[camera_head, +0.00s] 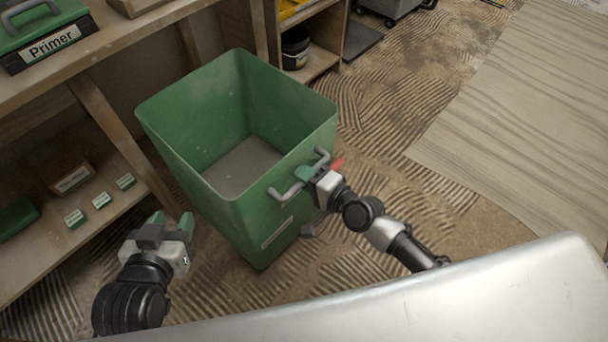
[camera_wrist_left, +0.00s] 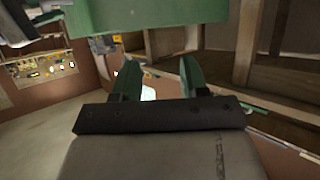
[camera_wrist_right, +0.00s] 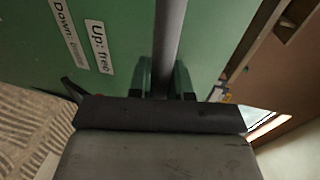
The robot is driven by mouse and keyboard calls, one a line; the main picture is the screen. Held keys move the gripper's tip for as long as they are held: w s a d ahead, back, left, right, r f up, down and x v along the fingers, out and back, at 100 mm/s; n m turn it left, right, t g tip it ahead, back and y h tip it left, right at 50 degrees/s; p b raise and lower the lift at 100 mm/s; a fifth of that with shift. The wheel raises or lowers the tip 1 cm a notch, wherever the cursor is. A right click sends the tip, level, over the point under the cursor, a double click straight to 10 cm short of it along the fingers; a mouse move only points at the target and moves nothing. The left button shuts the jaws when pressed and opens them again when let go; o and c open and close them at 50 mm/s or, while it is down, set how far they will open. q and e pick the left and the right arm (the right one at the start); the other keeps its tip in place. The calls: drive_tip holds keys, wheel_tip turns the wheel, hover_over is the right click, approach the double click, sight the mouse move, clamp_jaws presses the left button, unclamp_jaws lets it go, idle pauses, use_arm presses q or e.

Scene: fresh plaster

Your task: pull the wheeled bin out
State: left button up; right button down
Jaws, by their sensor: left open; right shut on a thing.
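The green wheeled bin (camera_head: 190,150) stands upright and open-topped on the floor, angled beside the wooden shelving. A grey bar handle (camera_head: 287,193) is on its near right face. My right gripper (camera_head: 312,174) is shut on the handle; in the right wrist view the bar (camera_wrist_right: 168,45) runs between its fingers (camera_wrist_right: 165,78). Labels on the bin (camera_wrist_right: 105,100) read "Up: free" and "Down:", the rest too small to tell. My left gripper (camera_head: 172,222) is open and empty, left of the bin's lower part and apart from it. The bin's wheels are hidden.
Wooden shelving (camera_head: 105,130) stands close along the bin's left, with small green-and-white boxes (camera_head: 102,200) on its low shelf. A black bucket (camera_head: 296,47) sits on a shelf behind. Wooden boarding (camera_head: 520,110) lies at the right. Ridged floor (camera_head: 400,130) between is clear.

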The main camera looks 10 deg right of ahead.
drive_tip(key=c, duration=1.4)
unclamp_jaws()
drive_tip(key=shift+s+f, duration=0.2)
drive_tip(key=shift+f, duration=0.05)
drive_tip(key=shift+c, duration=0.2)
use_arm(q)
drive_tip(key=shift+s+d, duration=0.1)
drive_tip(key=shift+d, duration=0.05)
use_arm(e)
drive_tip(key=o, duration=0.4)
drive_tip(key=shift+d+r, duration=0.1)
drive_tip(key=shift+r, duration=0.05)
use_arm(q)
drive_tip(key=shift+s+a+f+g+y+p, duration=0.2)
drive_tip(key=shift+s+a+f+g+p, duration=0.1)
drive_tip(key=shift+s+f+g, duration=0.35)
drive_tip(key=shift+s+a+f+g+y+p, duration=0.25)
drive_tip(key=shift+s+f+g, duration=0.25)
drive_tip(key=shift+g, duration=0.25)
use_arm(e)
drive_tip(key=shift+v, duration=5.5)
